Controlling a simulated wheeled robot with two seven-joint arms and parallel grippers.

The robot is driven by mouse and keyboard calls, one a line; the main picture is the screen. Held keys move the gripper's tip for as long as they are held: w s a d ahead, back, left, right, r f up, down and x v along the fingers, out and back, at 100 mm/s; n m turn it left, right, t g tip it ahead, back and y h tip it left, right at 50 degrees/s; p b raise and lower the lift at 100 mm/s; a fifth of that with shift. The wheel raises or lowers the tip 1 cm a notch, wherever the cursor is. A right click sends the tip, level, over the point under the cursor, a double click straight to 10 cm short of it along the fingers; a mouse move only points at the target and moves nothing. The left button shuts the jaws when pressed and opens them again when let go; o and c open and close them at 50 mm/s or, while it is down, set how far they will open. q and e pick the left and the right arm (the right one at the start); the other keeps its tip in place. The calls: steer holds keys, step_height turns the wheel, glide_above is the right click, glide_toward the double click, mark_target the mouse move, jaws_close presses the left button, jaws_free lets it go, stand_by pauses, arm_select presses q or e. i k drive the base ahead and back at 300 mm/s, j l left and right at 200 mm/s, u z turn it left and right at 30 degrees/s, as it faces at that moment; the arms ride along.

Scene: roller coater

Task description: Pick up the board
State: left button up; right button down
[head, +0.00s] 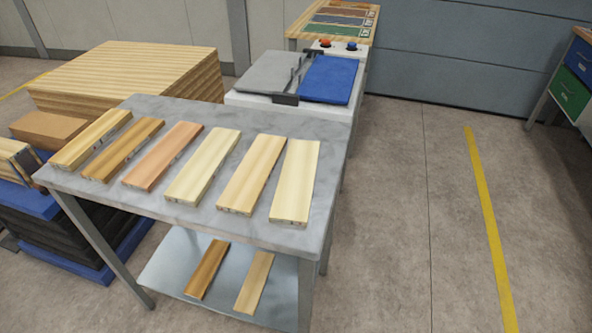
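Several wooden boards lie side by side, apart from each other, on a grey table (228,222). From left to right they are a yellowish board (92,139), a brown-tan board (123,149), a reddish board (162,155), a pale board (204,165), a light tan board (252,174) and a pale cream board (295,181). The frame does not show which one the task means. Two more boards, a brown one (207,268) and a tan one (254,282), lie on the lower shelf. Neither of my grippers is in view.
A machine (290,103) with a grey panel and a blue panel (331,79) stands behind the table. A large wood stack (130,70) and a blue-black stack (75,235) stand at left. A cabinet (572,85) stands far right. The floor at right (400,220) is clear.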

mark_target(291, 205)
steer(key=k+l+z, duration=0.15)
steer(key=l, duration=0.2)
steer(key=k+l+z, duration=0.15)
steer(key=l, duration=0.25)
steer(key=l+z, duration=0.15)
steer(key=l, duration=0.2)
steer(key=k, duration=0.05)
